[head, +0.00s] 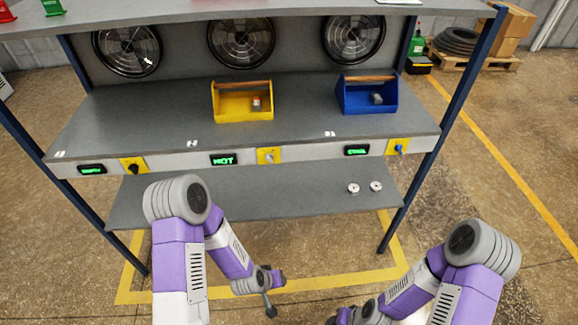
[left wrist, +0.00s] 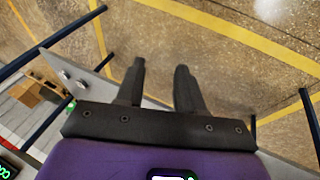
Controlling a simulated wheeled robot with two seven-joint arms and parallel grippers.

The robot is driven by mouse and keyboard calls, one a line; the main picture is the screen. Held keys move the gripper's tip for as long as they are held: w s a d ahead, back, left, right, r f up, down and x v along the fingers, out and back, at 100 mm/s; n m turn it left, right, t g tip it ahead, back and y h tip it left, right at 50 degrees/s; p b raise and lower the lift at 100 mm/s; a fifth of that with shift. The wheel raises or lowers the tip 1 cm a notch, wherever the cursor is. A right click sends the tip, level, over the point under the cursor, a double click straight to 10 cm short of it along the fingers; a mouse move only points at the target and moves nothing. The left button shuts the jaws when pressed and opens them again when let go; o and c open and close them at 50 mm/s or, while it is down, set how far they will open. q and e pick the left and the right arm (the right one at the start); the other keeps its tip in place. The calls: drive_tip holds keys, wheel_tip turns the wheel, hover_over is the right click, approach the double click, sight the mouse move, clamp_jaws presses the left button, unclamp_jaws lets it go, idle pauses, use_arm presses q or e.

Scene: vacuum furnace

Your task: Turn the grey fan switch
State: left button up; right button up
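The grey fan switch (head: 268,156) is a small grey knob on a yellow plate in the middle of the shelf's front rail, beside a display reading "HOT" (head: 224,159). My left gripper (head: 270,308) hangs low in front of the shelf, below and well away from the switch. In the left wrist view its two dark fingers (left wrist: 160,85) are apart with nothing between them, over the floor. My right arm comes in at the lower right; its gripper is at the bottom edge, mostly cut off. The grey switch is not visible in the left wrist view.
A black switch (head: 134,168) and a blue switch (head: 398,148) sit on the same rail. A yellow tool box (head: 242,112) and a blue one (head: 368,102) stand above, before several fans. Two small white round objects (head: 364,187) lie on the lower shelf (head: 300,192).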

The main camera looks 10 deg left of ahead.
use_arm(q)
drive_tip(key=w+a+r+n+t+y+b, duration=0.2)
drive_tip(key=w+r+t, duration=0.45)
drive_tip(key=w, duration=0.65)
drive_tip(key=n+t+y+b, duration=0.2)
drive_tip(key=n+t+y, duration=0.2)
drive_tip(key=t+y, duration=0.25)
approach(269, 161)
drive_tip(key=shift+h, duration=0.35)
drive_tip(key=x, duration=0.4)
drive_tip(key=b+x, duration=0.1)
drive_tip(key=x, duration=0.2)
drive_tip(key=shift+s+a+r, duration=0.1)
drive_tip(key=shift+a, duration=0.2)
drive_tip(key=shift+x, duration=0.75)
drive_tip(key=shift+c, duration=0.4)
clamp_jaws()
